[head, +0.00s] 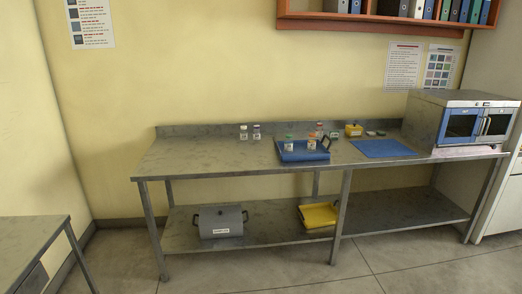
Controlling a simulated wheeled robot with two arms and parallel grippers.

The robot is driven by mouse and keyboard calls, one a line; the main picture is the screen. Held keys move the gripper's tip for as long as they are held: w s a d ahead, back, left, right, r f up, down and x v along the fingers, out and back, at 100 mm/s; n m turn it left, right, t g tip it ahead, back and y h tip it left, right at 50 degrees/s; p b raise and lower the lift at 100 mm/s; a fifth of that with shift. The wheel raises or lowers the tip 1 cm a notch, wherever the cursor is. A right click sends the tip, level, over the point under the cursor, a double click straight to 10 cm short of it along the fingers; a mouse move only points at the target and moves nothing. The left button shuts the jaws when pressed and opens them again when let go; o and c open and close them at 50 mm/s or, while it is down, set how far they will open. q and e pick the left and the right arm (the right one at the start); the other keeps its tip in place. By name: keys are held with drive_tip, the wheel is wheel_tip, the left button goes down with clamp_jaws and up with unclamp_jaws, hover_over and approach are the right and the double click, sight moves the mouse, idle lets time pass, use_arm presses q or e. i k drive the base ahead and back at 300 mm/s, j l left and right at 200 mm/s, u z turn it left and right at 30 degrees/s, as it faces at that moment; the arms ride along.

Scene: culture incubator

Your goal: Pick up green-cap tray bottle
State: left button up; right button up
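A small bottle with a green cap (289,143) stands upright in the blue tray (300,157) on the metal bench. A bottle with an orange cap (311,143) stands beside it in the same tray. The tray has a dark handle at its right end. Neither of my grippers is in the head view, and nothing is seen touching the bottles.
Two small bottles (243,132) stand left of the tray, and a red-capped bottle (319,130) behind it. A blue mat (382,148) and an incubator (462,122) are to the right. The bench's left part is clear. Another table (35,245) is at lower left.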

sight(288, 142)
drive_tip(key=i+z, duration=0.15)
drive_tip(key=i, duration=0.45)
drive_tip(key=i+j+z, duration=0.15)
drive_tip(key=i, duration=0.5)
